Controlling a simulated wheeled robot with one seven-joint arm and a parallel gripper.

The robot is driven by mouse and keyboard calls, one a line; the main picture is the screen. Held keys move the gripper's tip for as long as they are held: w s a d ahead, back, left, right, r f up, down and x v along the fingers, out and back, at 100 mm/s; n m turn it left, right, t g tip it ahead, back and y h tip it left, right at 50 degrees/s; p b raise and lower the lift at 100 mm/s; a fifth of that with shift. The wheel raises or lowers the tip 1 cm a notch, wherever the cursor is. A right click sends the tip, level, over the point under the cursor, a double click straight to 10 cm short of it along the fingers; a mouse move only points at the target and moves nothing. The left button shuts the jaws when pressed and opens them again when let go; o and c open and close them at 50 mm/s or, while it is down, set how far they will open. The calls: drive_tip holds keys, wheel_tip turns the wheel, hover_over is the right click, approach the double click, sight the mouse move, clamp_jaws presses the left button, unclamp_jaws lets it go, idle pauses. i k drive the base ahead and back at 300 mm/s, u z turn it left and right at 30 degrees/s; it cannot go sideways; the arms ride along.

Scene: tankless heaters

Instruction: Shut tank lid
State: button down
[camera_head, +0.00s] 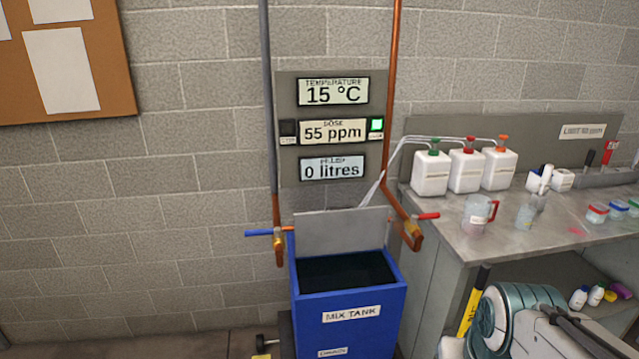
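The blue mix tank (348,315) stands against the block wall near the middle of the head view, with a "MIX TANK" label on its front. Its top is open and the inside looks dark. The grey lid (341,230) stands upright at the tank's back edge, swung open. My arm links show at the lower right, but my gripper is not in the picture.
A pipe with a blue-handled valve (270,232) is left of the lid, and a copper pipe with a red-handled valve (412,230) is right. A grey bench (500,240) with white bottles and a jug stands right of the tank. The floor left is mostly clear.

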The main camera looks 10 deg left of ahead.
sight(337, 230)
drive_tip(key=u, duration=0.35)
drive_tip(key=i, duration=1.3)
drive_tip(key=u, duration=0.3)
